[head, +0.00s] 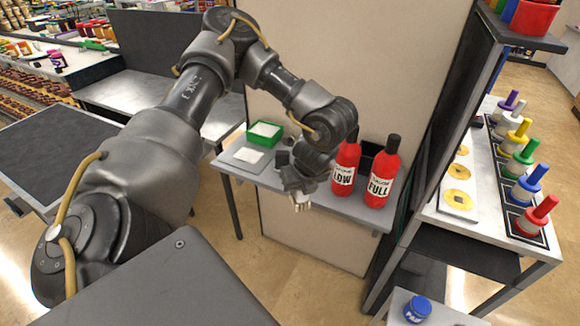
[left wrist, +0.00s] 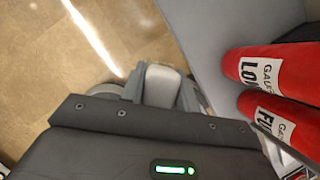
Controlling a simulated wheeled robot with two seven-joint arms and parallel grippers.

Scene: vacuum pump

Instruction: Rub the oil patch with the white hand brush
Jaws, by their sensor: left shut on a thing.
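My left gripper (head: 300,197) is in front of the small shelf, near its front edge and left of the red bottles. It is shut on a small pale thing, which looks like part of the white hand brush (head: 302,207). In the left wrist view the pale block (left wrist: 163,84) sits between the two fingers of the left gripper (left wrist: 160,90); the rest of it is hidden. I cannot make out an oil patch in either view. My right gripper is not in view.
Red bottles labelled LOW (head: 343,178) and FULL (head: 379,187) stand on the grey shelf (head: 352,207) right of the gripper. A green tray (head: 250,136) is at the shelf's left. A blue-lidded jar (head: 418,307) is at lower right. Open floor lies below the gripper.

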